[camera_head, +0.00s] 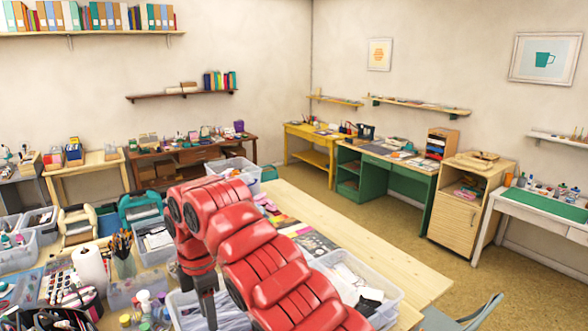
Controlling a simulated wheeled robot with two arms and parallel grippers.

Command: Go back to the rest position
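A red arm, mine, reaches in from the bottom right and bends down over the near table (400,265). My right gripper (208,308) hangs below its wrist, a dark shape above or inside a clear bin (180,312) of pale items. Its fingertips run near the bottom edge, and whether it is open or shut does not show. My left gripper is not in view. Small pink and purple pads (266,204), possibly inkpads, lie on the table just behind the arm. The arm hides part of the table's middle.
Clear bins stand behind the arm (238,172) and at its right (362,290). Paint sets, a paper roll (91,268) and a brush cup (124,262) crowd the left. Desks line the walls.

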